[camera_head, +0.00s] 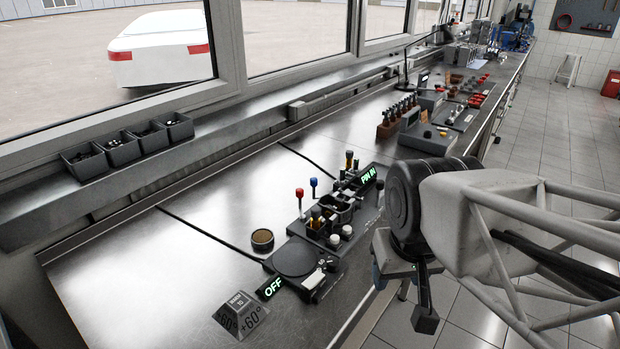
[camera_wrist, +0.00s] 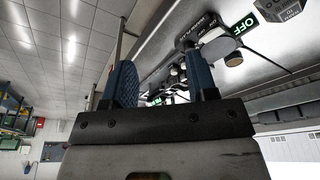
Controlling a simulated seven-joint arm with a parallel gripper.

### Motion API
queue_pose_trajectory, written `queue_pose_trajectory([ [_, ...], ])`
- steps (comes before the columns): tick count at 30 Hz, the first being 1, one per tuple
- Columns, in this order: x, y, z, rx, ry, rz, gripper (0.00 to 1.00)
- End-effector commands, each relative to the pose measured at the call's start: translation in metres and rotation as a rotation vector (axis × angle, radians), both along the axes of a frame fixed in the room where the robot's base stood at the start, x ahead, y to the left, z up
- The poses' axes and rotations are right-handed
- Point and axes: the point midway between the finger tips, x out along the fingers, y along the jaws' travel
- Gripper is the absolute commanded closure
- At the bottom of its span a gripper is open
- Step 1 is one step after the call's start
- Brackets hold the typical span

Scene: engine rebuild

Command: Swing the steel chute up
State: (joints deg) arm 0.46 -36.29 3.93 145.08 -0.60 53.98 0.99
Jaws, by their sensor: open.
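A dark bench fixture (camera_head: 325,235) sits near the front edge of the steel bench. It carries small posts, knobs and a green "PIN IN" display (camera_head: 369,176). A round dark plate (camera_head: 295,258) and a green "OFF" display (camera_head: 270,288) are at its near end. I cannot make out for sure which part is the steel chute. My gripper (camera_head: 424,292) hangs to the right of the fixture, beyond the bench's front edge, clear of it. In the wrist view my gripper (camera_wrist: 164,82) has its two blue fingers apart, with nothing seen between them.
A red-knobbed lever (camera_head: 299,194) and a blue-knobbed lever (camera_head: 313,183) rise beside the fixture. A round brown-topped cup (camera_head: 262,239) and a grey angled "+60°" block (camera_head: 240,315) stand near it. Black bins (camera_head: 122,149) line the window ledge. The bench's left part is clear.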

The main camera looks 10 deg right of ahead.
Motion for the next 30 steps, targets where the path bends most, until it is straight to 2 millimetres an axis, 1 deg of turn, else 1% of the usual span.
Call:
queue_pose_trajectory([
  [15, 0.000, 0.000, 0.000, 0.000, 0.000, 0.001, 0.48],
  [20, 0.006, 0.000, 0.003, -0.003, 0.003, 0.012, 0.48],
  [23, 0.015, 0.001, 0.006, -0.006, 0.008, 0.031, 0.48],
  [26, 0.028, 0.001, 0.011, -0.012, 0.016, 0.059, 0.48],
  [30, 0.054, 0.003, 0.018, -0.022, 0.029, 0.113, 0.48],
])
